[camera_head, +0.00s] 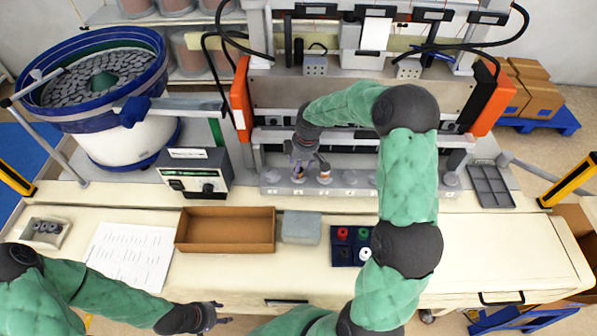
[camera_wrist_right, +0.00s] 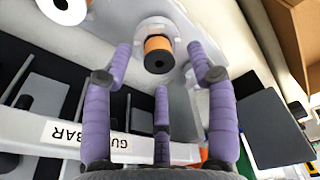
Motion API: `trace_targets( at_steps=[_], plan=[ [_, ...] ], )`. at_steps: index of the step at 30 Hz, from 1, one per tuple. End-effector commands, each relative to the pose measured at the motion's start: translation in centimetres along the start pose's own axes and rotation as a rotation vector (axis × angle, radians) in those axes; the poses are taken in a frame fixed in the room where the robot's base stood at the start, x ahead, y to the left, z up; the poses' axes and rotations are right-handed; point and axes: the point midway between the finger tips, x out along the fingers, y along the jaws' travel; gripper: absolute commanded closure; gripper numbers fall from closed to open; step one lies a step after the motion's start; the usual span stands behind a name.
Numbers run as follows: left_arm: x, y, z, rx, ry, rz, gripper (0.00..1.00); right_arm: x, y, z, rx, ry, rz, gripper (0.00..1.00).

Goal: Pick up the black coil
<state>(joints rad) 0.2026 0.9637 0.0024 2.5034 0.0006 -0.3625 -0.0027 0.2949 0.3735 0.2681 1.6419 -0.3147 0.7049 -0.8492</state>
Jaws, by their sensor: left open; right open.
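A dark blue tray (camera_head: 352,262) on the table holds small coils: red (camera_head: 342,234), green (camera_head: 363,234), white (camera_head: 365,254) and a dark one (camera_head: 340,253) at its near left, which looks like the black coil. My right gripper (camera_head: 309,158) is open at the machine's row of pegs, away from this tray. In the right wrist view its purple fingers (camera_wrist_right: 160,62) spread around a copper-coloured coil with a black core (camera_wrist_right: 159,62), without visibly closing on it. My left gripper (camera_head: 222,312) is open and empty at the table's front edge.
A brown open box (camera_head: 225,247) and a grey block (camera_head: 301,228) stand left of the tray. A paper sheet (camera_head: 125,252) and a small parts holder (camera_head: 46,231) lie farther left. My right arm crosses the table beside the tray. The right table top is clear.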

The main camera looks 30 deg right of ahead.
Motion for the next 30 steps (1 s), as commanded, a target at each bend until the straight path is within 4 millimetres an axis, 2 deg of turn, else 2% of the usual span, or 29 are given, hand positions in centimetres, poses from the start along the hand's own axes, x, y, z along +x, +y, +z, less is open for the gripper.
trace_targets(
  at_steps=[4,12,17,18,30],
  plan=[
    [-0.1,0.0,0.0,0.0,0.0,0.0,0.54,1.4,0.0,0.1,0.002,0.0,0.0,0.42],
    [-0.1,0.0,0.0,0.0,0.0,0.0,0.54,1.7,0.1,0.0,0.001,0.001,0.001,0.42],
    [-0.1,0.0,0.0,0.0,0.0,0.0,0.54,1.6,0.1,0.1,0.001,0.001,0.001,0.87],
    [-0.1,0.0,0.0,0.0,0.0,0.0,0.54,1.6,0.1,0.1,0.001,0.001,0.001,0.92],
    [0.0,0.0,0.0,0.0,0.0,0.0,0.54,1.5,0.1,0.0,0.001,0.001,0.002,0.92]
  ],
)
